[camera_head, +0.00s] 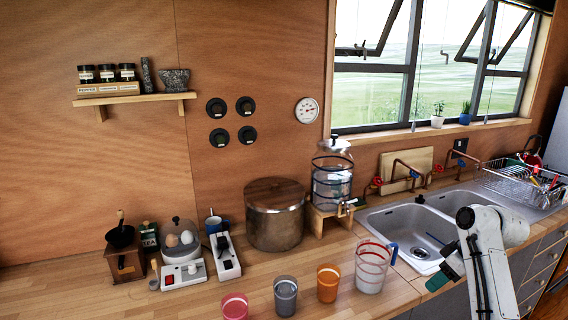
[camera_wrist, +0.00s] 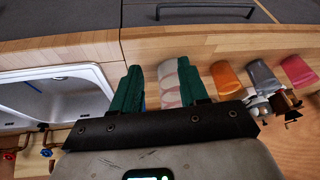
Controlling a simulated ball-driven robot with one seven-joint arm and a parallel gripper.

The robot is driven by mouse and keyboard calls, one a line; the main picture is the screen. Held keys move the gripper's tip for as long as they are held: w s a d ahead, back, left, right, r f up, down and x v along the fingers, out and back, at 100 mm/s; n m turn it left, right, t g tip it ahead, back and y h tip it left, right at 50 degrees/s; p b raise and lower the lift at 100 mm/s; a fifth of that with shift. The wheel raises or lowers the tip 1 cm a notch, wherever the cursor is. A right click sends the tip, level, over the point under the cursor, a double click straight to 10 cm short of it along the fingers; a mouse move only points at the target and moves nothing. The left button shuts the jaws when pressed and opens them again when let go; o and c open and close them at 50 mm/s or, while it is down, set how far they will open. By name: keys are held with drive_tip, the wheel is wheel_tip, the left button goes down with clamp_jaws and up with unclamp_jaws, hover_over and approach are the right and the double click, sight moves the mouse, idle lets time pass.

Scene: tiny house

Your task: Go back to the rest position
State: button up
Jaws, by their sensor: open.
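My gripper (camera_head: 440,277), with dark green fingers, is at the front right of the head view, by the counter's front edge before the sink. In the wrist view my gripper (camera_wrist: 160,66) is open, its two fingers apart. A clear striped pitcher (camera_head: 372,268) with a blue handle stands upright on the counter, left of my gripper in the head view. In the wrist view part of the pitcher (camera_wrist: 170,76) shows between the fingers, the rest hidden behind them. The gap holds nothing that I can see gripped. My arm hides part of the cabinets.
An orange cup (camera_head: 328,284), a grey cup (camera_head: 286,296) and a pink cup (camera_head: 235,307) stand left of the pitcher. The sink (camera_head: 410,222), a water dispenser (camera_head: 332,180), a big pot (camera_head: 275,222) and a dish rack (camera_head: 515,180) line the counter.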

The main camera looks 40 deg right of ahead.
drive_tip(key=w+a+f, duration=0.1)
drive_tip(key=a+f, duration=0.3)
drive_tip(key=a, duration=0.4)
drive_tip(key=a+f+g+y, duration=0.1)
drive_tip(key=a+f, duration=0.4)
drive_tip(key=a, duration=0.3)
drive_tip(key=w+a+f, duration=0.1)
drive_tip(key=a+f, duration=0.3)
drive_tip(key=a, duration=0.4)
drive_tip(key=s+a+f+g+h+b, duration=0.1)
drive_tip(key=s+a+f, duration=0.4)
drive_tip(key=s+a, duration=0.8)
drive_tip(key=s+g, duration=0.1)
drive_tip(key=s, duration=0.1)
drive_tip(key=shift+s+g+h, duration=0.3)
drive_tip(key=shift+s+h, duration=0.1)
drive_tip(key=shift+a, duration=0.1)
